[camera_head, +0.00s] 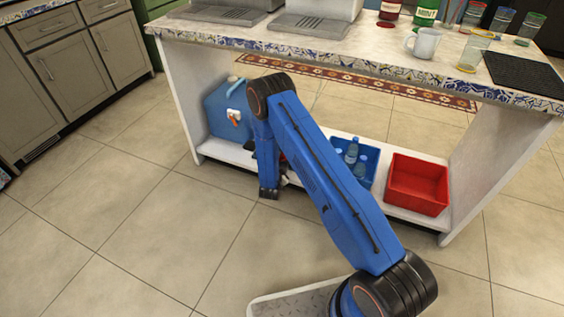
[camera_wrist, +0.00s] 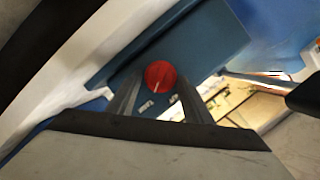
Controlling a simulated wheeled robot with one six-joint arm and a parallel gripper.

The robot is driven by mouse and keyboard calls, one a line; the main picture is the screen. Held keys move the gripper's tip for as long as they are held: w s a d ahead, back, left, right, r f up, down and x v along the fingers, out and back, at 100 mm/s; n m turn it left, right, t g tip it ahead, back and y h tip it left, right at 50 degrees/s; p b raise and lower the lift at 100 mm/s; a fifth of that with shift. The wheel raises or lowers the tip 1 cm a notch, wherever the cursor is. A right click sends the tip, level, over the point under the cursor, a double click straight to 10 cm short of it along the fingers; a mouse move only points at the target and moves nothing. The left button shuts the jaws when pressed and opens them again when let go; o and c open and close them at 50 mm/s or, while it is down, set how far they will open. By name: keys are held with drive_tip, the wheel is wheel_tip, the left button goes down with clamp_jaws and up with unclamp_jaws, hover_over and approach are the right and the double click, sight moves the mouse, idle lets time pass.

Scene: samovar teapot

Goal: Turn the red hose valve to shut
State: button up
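In the wrist view a round red knob (camera_wrist: 160,73), which looks like the red hose valve, sits on a dark blue surface. A short pale mark shows on its face. My gripper (camera_wrist: 161,84) is open, with one finger to the left and one to the right of the knob. The fingertips are close to the knob; I cannot tell whether they touch it. In the head view my blue arm reaches down to the lower shelf and hides the gripper and most of the valve area.
A blue container with an orange tag (camera_head: 228,112) stands on the lower shelf (camera_head: 229,153) at left. A blue crate (camera_head: 342,147) with bottles and a red bin (camera_head: 418,184) stand to the right. The patterned countertop (camera_head: 350,50) overhangs the shelf. The tiled floor (camera_head: 150,240) in front is clear.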

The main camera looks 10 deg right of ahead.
drive_tip(key=c, duration=0.7)
drive_tip(key=shift+c, duration=0.2)
drive_tip(key=n, duration=0.1)
drive_tip(key=n+g+h, duration=0.1)
drive_tip(key=n, duration=0.2)
drive_tip(key=shift+w+a+g+h, duration=0.15)
drive_tip(key=shift+a+g+h, duration=0.15)
drive_tip(key=shift+g, duration=0.1)
drive_tip(key=n+h, duration=0.1)
drive_tip(key=n, duration=0.1)
drive_tip(key=n+g+h, duration=0.1)
drive_tip(key=n, duration=0.1)
drive_tip(key=shift+w+a+n, duration=0.15)
drive_tip(key=shift+a+n, duration=0.05)
drive_tip(key=shift+n, duration=0.1)
drive_tip(key=o, duration=1)
drive_tip(key=shift+o, duration=0.2)
